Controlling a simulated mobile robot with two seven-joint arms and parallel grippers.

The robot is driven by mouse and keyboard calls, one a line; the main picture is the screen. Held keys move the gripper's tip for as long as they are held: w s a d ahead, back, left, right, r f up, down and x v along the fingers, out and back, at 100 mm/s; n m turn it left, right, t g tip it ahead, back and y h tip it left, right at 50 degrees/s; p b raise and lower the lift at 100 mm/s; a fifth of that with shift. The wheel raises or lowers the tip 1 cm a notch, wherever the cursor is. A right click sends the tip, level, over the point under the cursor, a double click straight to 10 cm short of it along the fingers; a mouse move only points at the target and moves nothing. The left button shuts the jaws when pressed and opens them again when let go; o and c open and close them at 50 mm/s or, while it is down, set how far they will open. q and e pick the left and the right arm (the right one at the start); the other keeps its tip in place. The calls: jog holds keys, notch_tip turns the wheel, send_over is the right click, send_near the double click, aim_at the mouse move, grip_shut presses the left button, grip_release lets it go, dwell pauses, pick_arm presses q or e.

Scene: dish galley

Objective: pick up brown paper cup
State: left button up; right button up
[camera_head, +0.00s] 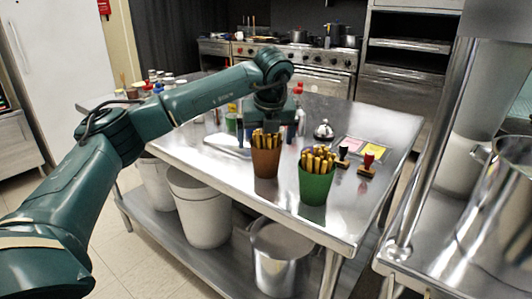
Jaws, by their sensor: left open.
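The brown paper cup (266,164) stands upright on the steel table, filled with yellow-brown sticks that rise above its rim. My left gripper (271,124) hangs pointing down, just above and behind the brown cup in the picture. It is open. The sticks hide part of its fingertips, and I cannot tell whether they touch anything. My right gripper is not in view.
A similar green cup (315,187) with sticks stands close to the right of the brown cup. Two stamps (366,165), colored notes (372,149) and a bell (323,130) are farther right. Several bottles and jars crowd the table's left back. The front-left tabletop (215,170) is clear.

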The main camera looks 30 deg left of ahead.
pick_arm(q)
jog(key=c, duration=1.1)
jog(key=shift+r, duration=0.15)
